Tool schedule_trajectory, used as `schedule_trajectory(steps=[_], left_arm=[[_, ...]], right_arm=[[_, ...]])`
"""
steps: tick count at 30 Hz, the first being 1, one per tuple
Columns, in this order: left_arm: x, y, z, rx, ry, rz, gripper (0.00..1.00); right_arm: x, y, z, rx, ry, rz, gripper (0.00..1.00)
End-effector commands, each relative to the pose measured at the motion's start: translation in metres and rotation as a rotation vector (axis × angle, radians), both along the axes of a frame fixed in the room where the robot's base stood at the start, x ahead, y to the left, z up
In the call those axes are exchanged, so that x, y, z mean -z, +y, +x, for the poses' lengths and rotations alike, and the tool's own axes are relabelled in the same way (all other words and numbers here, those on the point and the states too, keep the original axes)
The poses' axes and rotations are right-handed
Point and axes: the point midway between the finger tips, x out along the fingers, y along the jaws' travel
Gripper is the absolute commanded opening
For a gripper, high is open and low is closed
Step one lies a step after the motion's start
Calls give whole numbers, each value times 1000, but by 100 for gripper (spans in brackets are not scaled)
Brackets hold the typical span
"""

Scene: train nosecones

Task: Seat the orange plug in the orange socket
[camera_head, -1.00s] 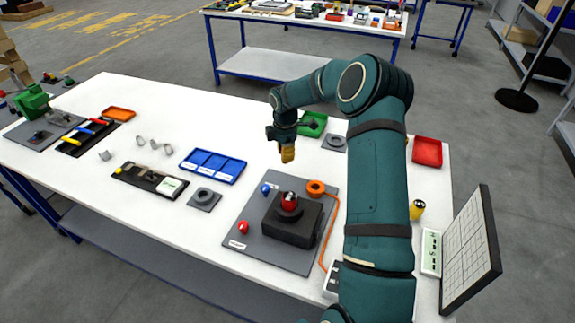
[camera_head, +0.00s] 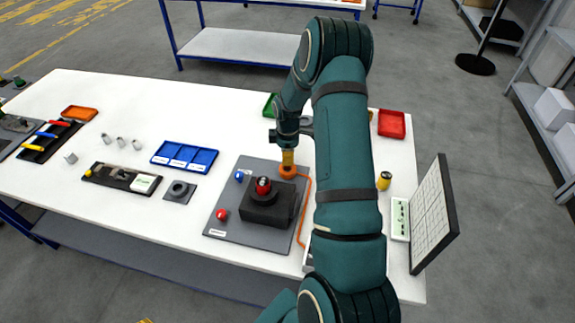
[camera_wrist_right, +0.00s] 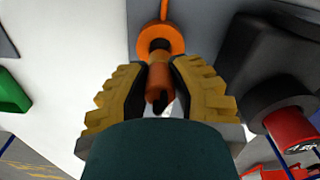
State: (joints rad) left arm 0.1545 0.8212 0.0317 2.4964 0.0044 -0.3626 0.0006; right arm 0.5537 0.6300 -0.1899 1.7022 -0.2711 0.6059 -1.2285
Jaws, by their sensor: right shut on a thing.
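The orange socket (camera_head: 287,172) is a ring on the dark grey board, with an orange cable running from it. In the right wrist view the socket (camera_wrist_right: 161,36) shows a dark opening, above the fingertips. My right gripper (camera_head: 288,158) points down right over the socket. Its yellow fingers (camera_wrist_right: 158,66) are shut on the orange plug (camera_wrist_right: 157,86), a small cylinder. The plug lines up with the socket's opening and overlaps its lower edge in that view. I cannot tell whether its tip is inside. In the head view the fingers hide the plug.
Beside the socket on the grey board (camera_head: 222,220) stands a black block (camera_head: 268,212) with a red-topped part (camera_head: 263,186). A blue knob (camera_head: 239,175) and a red knob (camera_head: 222,214) are nearby. A blue tray (camera_head: 184,156) lies to the left.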

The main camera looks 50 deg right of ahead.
Motion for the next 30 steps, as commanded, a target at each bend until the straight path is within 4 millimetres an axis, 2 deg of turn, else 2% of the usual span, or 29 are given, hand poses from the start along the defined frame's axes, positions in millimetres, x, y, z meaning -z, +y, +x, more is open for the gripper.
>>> schedule_trajectory(steps=[5, 12, 24, 25, 27, 30], left_arm=[[-1, 0, 0, 0, -1, 0, 58], [-2, 0, 0, 0, -1, 0, 58], [3, 0, 0, 0, -1, 0, 58], [3, 0, 0, 0, -1, 1, 58], [2, 0, 0, 0, -1, 1, 58], [2, 0, 0, 0, -1, 1, 58]], right_arm=[[12, 0, 0, 0, 0, 0, 0], [42, 0, -1, 0, 1, 0, 0], [48, 0, 0, -1, -1, -1, 0], [48, 0, 0, -1, -1, -1, 26], [47, 0, 0, -1, -1, -1, 49], [47, 0, 0, -1, -1, -1, 49]])
